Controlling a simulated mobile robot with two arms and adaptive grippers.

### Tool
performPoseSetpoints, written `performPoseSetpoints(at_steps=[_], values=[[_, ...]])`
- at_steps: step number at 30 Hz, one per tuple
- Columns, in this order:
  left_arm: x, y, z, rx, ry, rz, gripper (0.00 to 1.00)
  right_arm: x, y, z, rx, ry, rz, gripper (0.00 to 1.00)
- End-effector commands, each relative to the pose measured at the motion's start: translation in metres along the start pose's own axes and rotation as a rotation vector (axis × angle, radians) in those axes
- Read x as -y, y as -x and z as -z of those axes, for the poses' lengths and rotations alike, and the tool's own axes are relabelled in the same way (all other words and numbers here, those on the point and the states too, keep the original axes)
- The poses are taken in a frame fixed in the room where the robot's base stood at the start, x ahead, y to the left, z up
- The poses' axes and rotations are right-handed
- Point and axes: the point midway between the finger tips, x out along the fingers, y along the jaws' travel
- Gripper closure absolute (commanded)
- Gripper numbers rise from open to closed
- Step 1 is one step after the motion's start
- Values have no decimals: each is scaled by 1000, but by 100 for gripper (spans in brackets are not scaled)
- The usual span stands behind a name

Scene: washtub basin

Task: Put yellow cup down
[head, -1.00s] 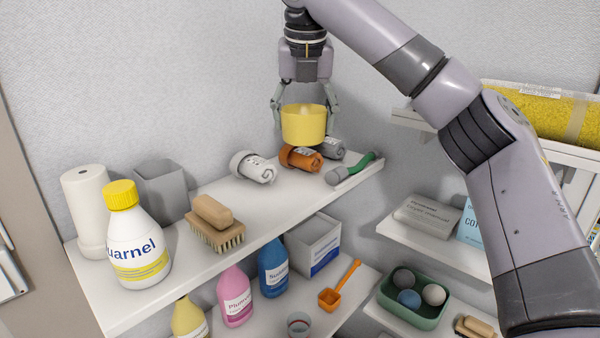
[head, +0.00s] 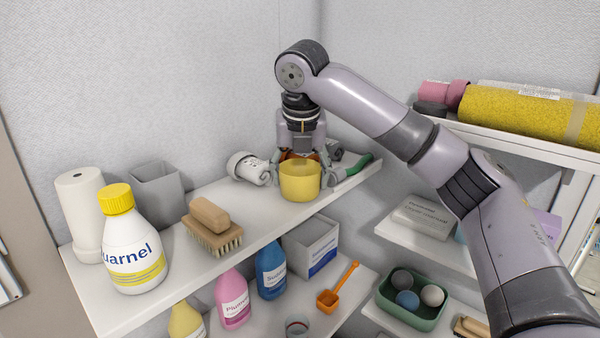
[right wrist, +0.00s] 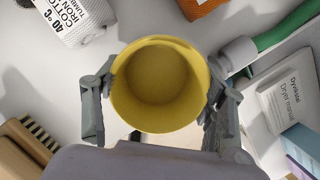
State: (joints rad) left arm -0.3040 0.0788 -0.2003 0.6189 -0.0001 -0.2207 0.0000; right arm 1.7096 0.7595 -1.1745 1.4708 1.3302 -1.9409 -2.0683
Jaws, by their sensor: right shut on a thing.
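The yellow cup (head: 300,183) is upright with its opening up, at the front edge of the upper shelf (head: 165,262), in front of the rolled cloths. My right gripper (head: 300,165) comes down from above and is shut on the cup, one finger on each side. In the right wrist view the empty cup (right wrist: 160,85) sits between the two fingers of the gripper (right wrist: 160,100). I cannot tell whether its base touches the shelf. My left gripper is not in view.
A white rolled cloth (head: 248,167) lies left of the cup, and an orange one is mostly hidden behind it. A green-handled item (head: 352,170) lies right. A wooden brush (head: 212,228) and a white bottle (head: 133,245) stand farther left. Shelf between brush and cup is clear.

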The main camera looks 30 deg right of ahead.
Motion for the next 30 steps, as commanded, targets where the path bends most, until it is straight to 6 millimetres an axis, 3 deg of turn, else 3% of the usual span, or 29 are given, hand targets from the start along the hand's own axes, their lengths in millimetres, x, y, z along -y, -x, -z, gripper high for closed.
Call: performPoseSetpoints(at_steps=[3, 4, 12, 23, 26, 30], values=[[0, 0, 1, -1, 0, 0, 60, 0, -2, 1, 0, 1, 0, 63], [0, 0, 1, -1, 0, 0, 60, 0, -3, 1, 0, 0, 0, 34], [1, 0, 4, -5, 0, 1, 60, 0, -2, 1, 0, 1, 0, 16], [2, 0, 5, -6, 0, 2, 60, 0, -1, 0, 0, 1, 0, 14], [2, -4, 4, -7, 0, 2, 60, -1, 6, 0, 1, 1, -1, 14], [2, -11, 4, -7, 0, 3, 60, -1, 30, 0, 3, 2, -2, 14]])
